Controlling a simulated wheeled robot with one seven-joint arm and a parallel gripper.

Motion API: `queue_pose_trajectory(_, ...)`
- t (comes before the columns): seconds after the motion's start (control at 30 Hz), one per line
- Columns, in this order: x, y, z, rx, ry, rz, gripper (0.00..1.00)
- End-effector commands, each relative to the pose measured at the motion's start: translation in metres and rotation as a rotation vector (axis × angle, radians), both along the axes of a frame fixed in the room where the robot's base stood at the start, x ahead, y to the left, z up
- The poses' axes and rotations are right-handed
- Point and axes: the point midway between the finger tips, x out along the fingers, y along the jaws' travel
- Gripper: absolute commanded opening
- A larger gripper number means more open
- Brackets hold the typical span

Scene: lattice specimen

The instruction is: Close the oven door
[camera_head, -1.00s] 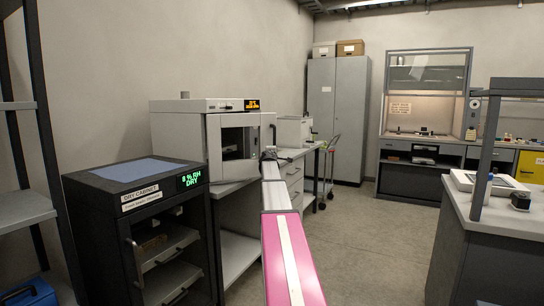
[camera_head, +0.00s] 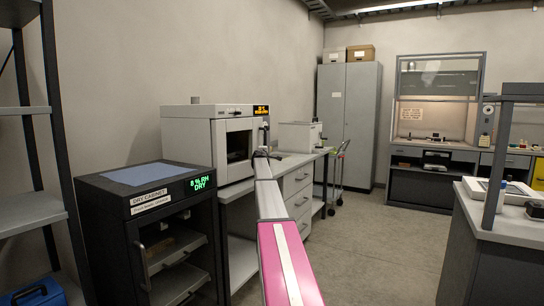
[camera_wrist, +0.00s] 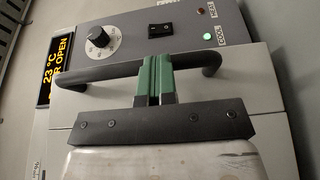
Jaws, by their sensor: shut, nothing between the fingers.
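The white oven (camera_head: 205,118) stands on the bench left of the middle in the head view. Its door (camera_head: 219,150), with a dark window, is on its front and looks nearly flush; any remaining gap is too small to tell. In the wrist view the orange display (camera_wrist: 56,70) reads 23 °C and what looks like "DOOR OPEN". The black bar handle (camera_wrist: 100,75) crosses the pale door (camera_wrist: 270,120). My gripper (camera_wrist: 156,60) is shut and empty, its green fingertips at the handle's middle. I cannot tell if they touch it. In the head view my arm hides the handle's lower end.
A black dry cabinet (camera_head: 110,215) stands close on the left, beside dark shelving (camera_head: 55,120). A small white device (camera_head: 300,137) sits farther along the bench. A grey island counter (camera_head: 475,240) is on the right. The floor (camera_head: 385,235) between is clear.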

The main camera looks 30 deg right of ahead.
Motion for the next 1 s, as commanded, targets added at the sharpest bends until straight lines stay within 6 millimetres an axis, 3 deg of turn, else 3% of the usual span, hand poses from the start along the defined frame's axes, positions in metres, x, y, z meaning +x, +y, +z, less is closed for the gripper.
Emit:
queue_pose_trajectory(0.1, 0.021, -0.004, 0.001, 0.0, 0.003, -0.014, 0.0)
queue_pose_trajectory(0.3, 0.036, 0.004, 0.001, 0.001, 0.001, -0.011, 0.0)
queue_pose_trajectory(1.0, 0.044, 0.017, 0.0, 0.002, 0.0, 0.005, 0.0)
